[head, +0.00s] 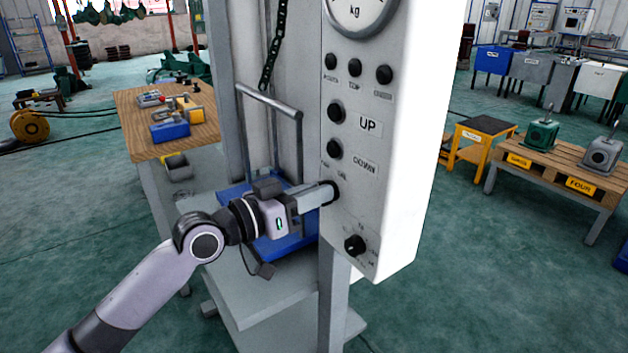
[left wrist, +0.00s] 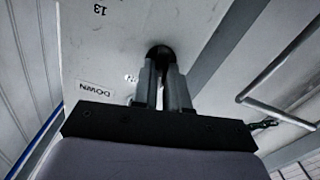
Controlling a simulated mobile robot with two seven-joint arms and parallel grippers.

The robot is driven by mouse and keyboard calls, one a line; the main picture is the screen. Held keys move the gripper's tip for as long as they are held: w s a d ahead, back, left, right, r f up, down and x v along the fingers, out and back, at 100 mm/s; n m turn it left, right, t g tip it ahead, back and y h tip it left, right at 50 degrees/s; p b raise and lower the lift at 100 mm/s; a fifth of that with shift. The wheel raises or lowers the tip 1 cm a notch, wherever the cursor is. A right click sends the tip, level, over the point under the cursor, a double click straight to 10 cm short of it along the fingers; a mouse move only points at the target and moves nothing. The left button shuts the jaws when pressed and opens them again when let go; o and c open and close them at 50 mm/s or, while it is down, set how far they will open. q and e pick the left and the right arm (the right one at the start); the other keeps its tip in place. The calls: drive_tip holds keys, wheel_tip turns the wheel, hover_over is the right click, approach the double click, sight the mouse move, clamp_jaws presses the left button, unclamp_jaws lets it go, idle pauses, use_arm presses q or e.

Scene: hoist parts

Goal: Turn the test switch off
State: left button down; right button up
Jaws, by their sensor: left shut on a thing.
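The hoist control panel (head: 400,150) is a pale grey box with black round knobs and buttons on its front face. My left gripper (head: 328,192) reaches it from the left and is shut on a black round knob (head: 335,188), the test switch, below the DOWN button (head: 334,149). In the left wrist view the two fingers (left wrist: 164,85) straddle the dark knob (left wrist: 160,54) at the panel face. The fingers hide much of the knob, so its setting cannot be told. My right gripper is not in view.
Another black rotary knob (head: 355,245) sits lower on the panel. The UP button (head: 336,112) is above, under a round kg dial (head: 358,12). A metal bar frame (head: 270,98) and a blue tray (head: 235,192) stand behind my left arm. A wooden-topped bench (head: 140,120) is at left.

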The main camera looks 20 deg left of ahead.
use_arm(q)
drive_tip(key=shift+n+p, duration=0.9)
drive_tip(key=shift+n, duration=0.8)
drive_tip(key=c, duration=1.1)
unclamp_jaws()
drive_tip(key=shift+c, duration=0.2)
drive_tip(key=shift+a, duration=0.1)
drive_tip(key=b+v, duration=0.1)
drive_tip(key=v, duration=0.6)
drive_tip(key=shift+b, duration=0.35)
